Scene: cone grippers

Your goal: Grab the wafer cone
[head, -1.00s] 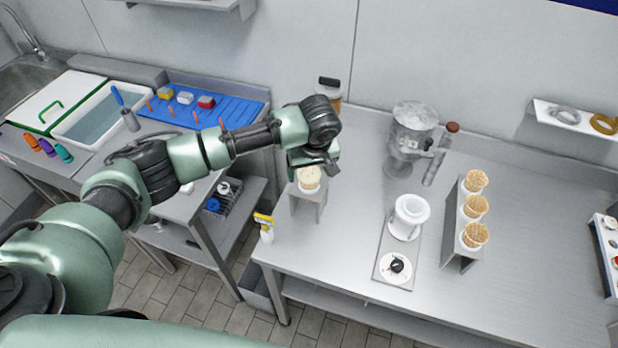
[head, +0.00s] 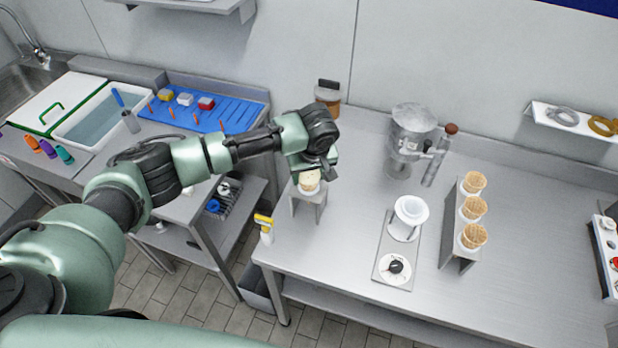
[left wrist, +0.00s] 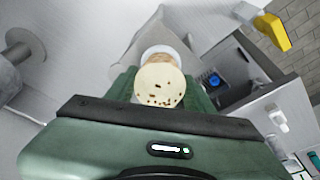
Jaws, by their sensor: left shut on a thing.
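A wafer cone topped with a pale, dark-flecked scoop (head: 309,181) stands at the small grey stand (head: 308,205) on the left part of the steel counter. My left gripper (head: 318,174) is at it, just above the stand, partly hiding it. In the left wrist view the scoop (left wrist: 160,86) sits between the green fingers, with a little tan cone (left wrist: 158,54) and a white rim beyond it. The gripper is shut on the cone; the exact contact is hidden. Other wafer cones (head: 473,210) stand in a rack at the right. My right gripper is not in view.
A clear dispenser (head: 410,135) and a brown-banded jar (head: 328,97) stand behind. A yellow-topped bottle (head: 265,228) is by the counter's left edge. The front right of the counter is clear.

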